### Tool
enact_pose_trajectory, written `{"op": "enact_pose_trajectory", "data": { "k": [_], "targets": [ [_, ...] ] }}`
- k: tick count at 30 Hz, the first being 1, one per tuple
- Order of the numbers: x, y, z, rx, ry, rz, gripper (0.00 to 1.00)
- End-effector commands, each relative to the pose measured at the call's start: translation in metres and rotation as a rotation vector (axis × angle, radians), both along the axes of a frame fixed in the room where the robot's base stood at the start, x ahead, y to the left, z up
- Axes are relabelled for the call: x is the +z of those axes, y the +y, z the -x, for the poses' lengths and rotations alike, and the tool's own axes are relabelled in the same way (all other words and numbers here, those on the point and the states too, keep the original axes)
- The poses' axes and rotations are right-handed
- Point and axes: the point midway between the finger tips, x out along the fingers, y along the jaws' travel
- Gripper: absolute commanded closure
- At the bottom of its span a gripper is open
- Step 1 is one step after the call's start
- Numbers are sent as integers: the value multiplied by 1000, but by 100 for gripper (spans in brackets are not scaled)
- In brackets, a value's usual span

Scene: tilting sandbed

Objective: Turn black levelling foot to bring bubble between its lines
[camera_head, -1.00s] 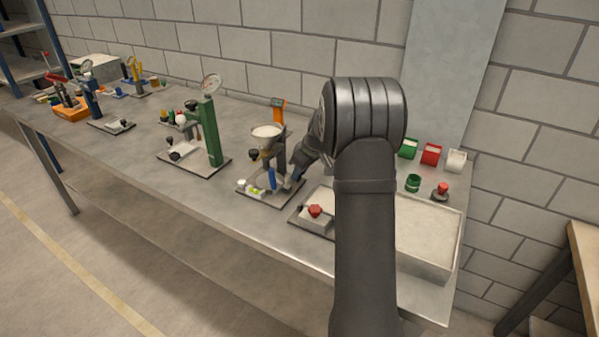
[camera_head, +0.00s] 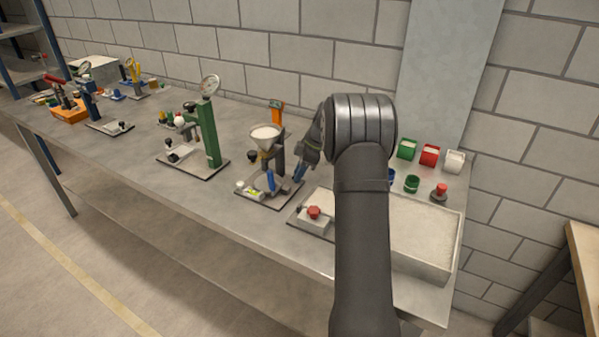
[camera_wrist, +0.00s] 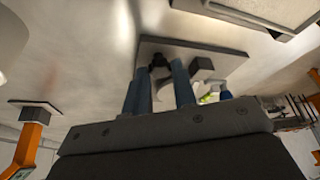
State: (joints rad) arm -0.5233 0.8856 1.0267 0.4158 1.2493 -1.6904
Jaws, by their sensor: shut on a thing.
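The funnel stand's base plate (camera_head: 262,202) lies on the bench, left of my arm. It also shows in the wrist view (camera_wrist: 225,56). The yellow-green level vial (camera_head: 253,192) sits near the plate's front left; part of it shows in the wrist view (camera_wrist: 208,98). Its bubble and lines are too small to read. My gripper (camera_head: 298,175) is low at the plate's right side. In the wrist view, its blue fingers (camera_wrist: 158,70) are shut on the black levelling foot (camera_wrist: 158,60) at the plate's edge. The head view does not show the foot clearly.
The white funnel (camera_head: 265,137) stands close to my gripper's left. A tray with a red knob (camera_head: 314,212) and a sand-filled box (camera_head: 425,230) lie to the right. A green stand (camera_head: 208,130) is farther left. Bare bench lies between the two stands.

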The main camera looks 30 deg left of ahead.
Motion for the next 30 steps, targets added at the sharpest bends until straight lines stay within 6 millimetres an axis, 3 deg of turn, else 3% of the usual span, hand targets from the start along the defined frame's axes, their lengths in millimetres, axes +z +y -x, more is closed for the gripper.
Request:
{"op": "enact_pose_trajectory", "data": {
  "k": [15,16,18,30],
  "targets": [
    [-1,-1,0,18,0,2,98],
    [-1,-1,0,18,0,2,69],
    [-1,-1,0,18,0,2,56],
    [6,-2,-2,18,-1,0,54]
  ]
}}
